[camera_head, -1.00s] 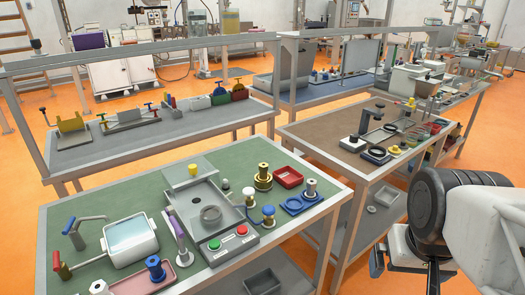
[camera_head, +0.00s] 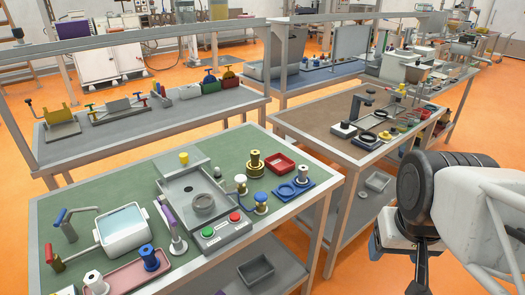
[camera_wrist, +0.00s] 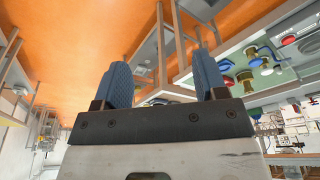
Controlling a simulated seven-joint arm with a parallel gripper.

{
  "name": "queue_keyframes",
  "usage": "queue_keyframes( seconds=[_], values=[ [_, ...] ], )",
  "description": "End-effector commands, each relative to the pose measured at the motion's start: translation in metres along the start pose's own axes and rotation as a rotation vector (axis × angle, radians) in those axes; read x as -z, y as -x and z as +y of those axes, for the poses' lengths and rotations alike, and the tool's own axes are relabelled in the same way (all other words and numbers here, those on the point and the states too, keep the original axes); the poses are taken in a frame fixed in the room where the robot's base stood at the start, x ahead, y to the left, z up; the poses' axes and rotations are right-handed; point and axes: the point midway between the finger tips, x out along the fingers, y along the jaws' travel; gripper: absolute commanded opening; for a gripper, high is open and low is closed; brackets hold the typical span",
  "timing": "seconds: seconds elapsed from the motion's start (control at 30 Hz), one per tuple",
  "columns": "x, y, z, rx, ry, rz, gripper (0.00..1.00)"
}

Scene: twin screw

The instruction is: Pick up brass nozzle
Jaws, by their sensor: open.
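A stepped brass piece (camera_head: 255,163), which looks like the brass nozzle, stands upright on the green bench top (camera_head: 130,178), left of a small red tray. It seems to show in the wrist view too, among small parts at the right, though I cannot pick it out surely. My gripper (camera_wrist: 163,64) shows in the wrist view with its two blue fingers spread and nothing between them. It is off to the right of the green bench, well apart from the brass piece. In the head view my arm hides most of it.
Near the brass piece are the red tray (camera_head: 281,163), a blue holder (camera_head: 291,190), a white-topped brass part (camera_head: 241,185) and a blue-based part (camera_head: 261,203). A grey fixture (camera_head: 200,192) stands left.

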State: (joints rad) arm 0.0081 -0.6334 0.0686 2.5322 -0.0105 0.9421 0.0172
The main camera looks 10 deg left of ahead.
Motion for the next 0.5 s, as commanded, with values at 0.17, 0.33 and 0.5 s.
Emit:
queue_keyframes(
  seconds=[0.17,0.33,0.5],
  values=[
    [0.002,0.000,0.000,0.000,0.005,-0.001,0.66],
    [0.013,0.002,-0.003,0.002,0.050,-0.006,0.66],
    [0.040,0.005,-0.010,0.008,0.156,-0.019,0.66]
  ],
)
